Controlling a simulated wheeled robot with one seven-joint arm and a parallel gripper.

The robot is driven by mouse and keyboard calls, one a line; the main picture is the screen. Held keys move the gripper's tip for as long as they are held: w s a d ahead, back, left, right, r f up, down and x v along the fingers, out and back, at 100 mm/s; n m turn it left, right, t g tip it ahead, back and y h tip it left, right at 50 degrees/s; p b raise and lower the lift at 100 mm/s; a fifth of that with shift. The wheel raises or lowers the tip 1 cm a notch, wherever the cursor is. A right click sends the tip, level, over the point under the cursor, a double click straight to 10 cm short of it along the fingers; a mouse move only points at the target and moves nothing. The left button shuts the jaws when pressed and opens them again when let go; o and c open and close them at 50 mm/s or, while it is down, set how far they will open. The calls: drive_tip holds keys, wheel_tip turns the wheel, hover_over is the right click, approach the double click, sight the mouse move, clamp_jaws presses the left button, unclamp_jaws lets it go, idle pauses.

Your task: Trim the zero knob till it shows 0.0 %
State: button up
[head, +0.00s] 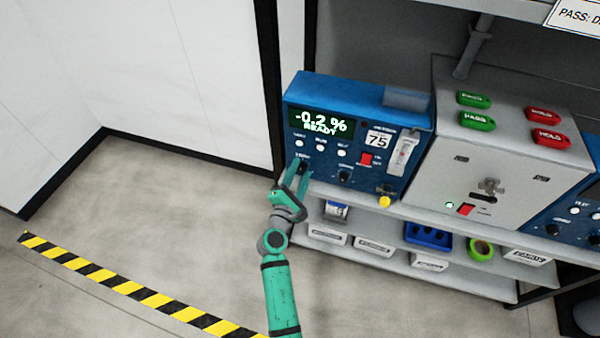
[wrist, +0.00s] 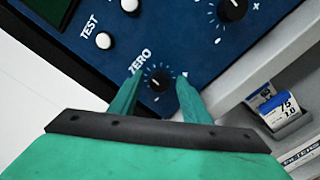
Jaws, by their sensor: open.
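The zero knob (wrist: 157,80) is a small black knob with a white pointer mark and a ring of ticks, beside the printed word "ZERO" in the wrist view. My gripper (wrist: 160,84) is open, with one green fingertip on each side of the knob. I cannot tell whether either finger touches it. In the head view my gripper (head: 298,170) is at the panel's lower left corner, and its fingers partly hide the knob.
Beside the zero knob sit white buttons (wrist: 104,40) and a larger black knob (wrist: 232,8). A grey box (head: 505,150) with green and red tags stands to the right. The shelf edge (head: 400,208) runs just below the analyser.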

drive_tip(key=c, duration=1)
drive_tip(key=shift+m, duration=1.4)
drive_tip(key=shift+c, duration=0.2)
drive_tip(key=o, duration=1)
drive_tip(key=shift+o, duration=0.2)
drive_tip(key=shift+s, duration=0.1)
drive_tip(key=v, duration=1)
drive_tip(key=shift+s, duration=0.3)
